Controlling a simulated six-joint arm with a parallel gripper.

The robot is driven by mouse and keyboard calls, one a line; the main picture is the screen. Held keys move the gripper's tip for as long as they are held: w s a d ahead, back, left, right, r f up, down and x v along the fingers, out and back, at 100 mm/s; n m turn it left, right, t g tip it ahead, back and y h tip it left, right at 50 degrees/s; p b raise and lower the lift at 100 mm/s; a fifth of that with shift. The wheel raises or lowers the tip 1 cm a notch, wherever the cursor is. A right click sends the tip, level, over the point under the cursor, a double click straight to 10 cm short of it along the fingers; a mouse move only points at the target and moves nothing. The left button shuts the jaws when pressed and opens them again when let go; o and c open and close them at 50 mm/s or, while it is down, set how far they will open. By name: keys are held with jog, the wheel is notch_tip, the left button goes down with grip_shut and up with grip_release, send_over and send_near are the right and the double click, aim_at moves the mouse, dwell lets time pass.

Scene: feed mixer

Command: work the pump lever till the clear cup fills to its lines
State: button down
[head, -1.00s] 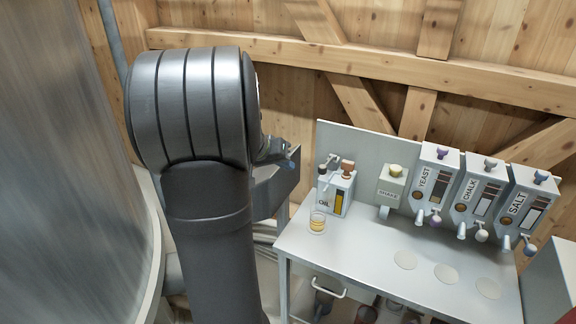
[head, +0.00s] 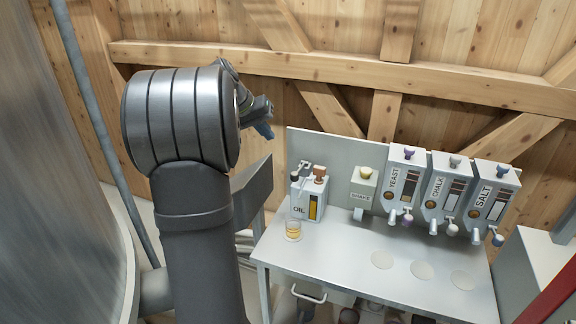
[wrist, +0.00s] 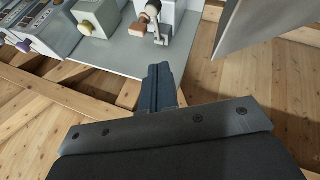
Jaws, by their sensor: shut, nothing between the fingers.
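The white oil dispenser (head: 299,207) stands at the left end of the bench, with an amber sight strip on its front. Its pump lever (head: 304,168) is the grey metal part on top, beside a brown knob. The clear cup (head: 293,231) stands upright on the bench before the dispenser and holds some amber liquid; its level against the lines is too small to tell. My gripper (head: 265,131) is shut and empty, up and left of the lever, apart from it. In the wrist view, my gripper's fingers (wrist: 158,75) are together, and the lever (wrist: 159,32) shows beyond them.
The shake box (head: 363,189) and the yeast (head: 404,184), chalk (head: 443,190) and salt (head: 490,202) dispensers stand to the right. Round pale discs mark the bench (head: 340,260). A grey panel (head: 252,190) stands left of the bench. A red bar (head: 551,292) crosses the lower right.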

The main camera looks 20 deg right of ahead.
jog(key=shift+d, duration=0.1)
dwell(0.3)
jog(key=s+a+f+x, duration=0.1)
jog(key=s+x, duration=0.1)
jog(key=x, duration=1)
jog(key=shift+s+f, duration=0.25)
jog(key=shift+f, duration=0.05)
jog(key=shift+f, duration=0.15)
notch_tip(320, 180, down, 6)
jog(key=t+h, duration=0.1)
jog(key=shift+s+a+m+t+h, duration=0.3)
jog(key=shift+s+a+h, duration=0.1)
jog(key=shift+s+a, duration=0.05)
jog(key=shift+f, duration=0.15)
dwell(0.5)
